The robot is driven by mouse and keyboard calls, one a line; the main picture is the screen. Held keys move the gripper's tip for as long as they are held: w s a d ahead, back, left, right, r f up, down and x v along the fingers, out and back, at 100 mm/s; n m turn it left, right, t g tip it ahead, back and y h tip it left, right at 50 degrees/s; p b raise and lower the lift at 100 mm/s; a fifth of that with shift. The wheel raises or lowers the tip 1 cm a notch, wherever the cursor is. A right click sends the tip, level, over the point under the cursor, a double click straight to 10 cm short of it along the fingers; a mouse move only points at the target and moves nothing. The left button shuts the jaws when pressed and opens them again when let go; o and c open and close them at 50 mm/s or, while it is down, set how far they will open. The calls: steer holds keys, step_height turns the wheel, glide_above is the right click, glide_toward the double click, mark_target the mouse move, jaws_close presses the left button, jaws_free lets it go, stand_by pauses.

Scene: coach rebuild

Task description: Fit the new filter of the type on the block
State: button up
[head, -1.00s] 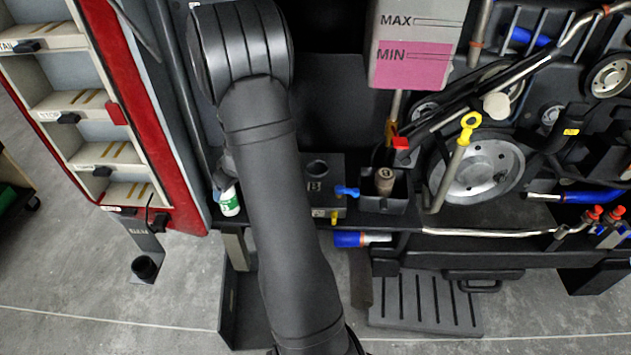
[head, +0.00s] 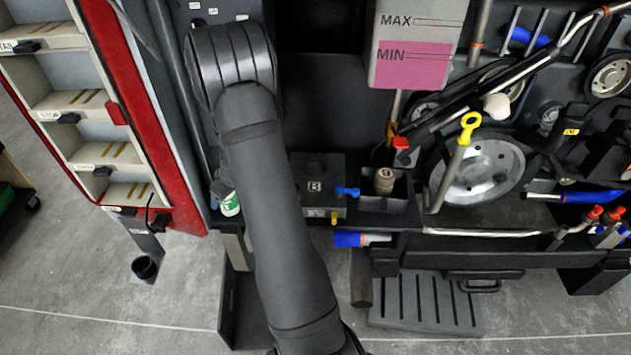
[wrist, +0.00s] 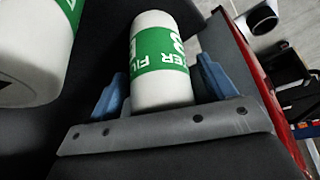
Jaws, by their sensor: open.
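The block (head: 327,172) is dark and carries the letter B on its front face. A white filter with a green label (wrist: 162,90) stands between the blue fingers of my gripper (wrist: 160,88); its label reads FILTER with a B-like letter, upside down in the wrist view. My gripper is open around it, one finger on each side; I cannot tell whether they touch it. A green-and-white filter (head: 230,204) shows in the head view beside my arm, partly hidden. A second white filter with a green label (wrist: 35,45) is close on the left in the wrist view, its type letter unclear.
A brown used-looking filter (head: 384,181) sits in a dark bin (head: 405,212) right of the block. A blue tap (head: 347,191) sticks out between them. A yellow-handled dipstick (head: 461,150) stands further right. A red-edged panel (head: 133,115) is on the left.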

steer(key=c, duration=1.1)
steer(key=shift+o, duration=0.2)
steer(key=shift+r, duration=3.05)
steer(key=shift+r, duration=0.1)
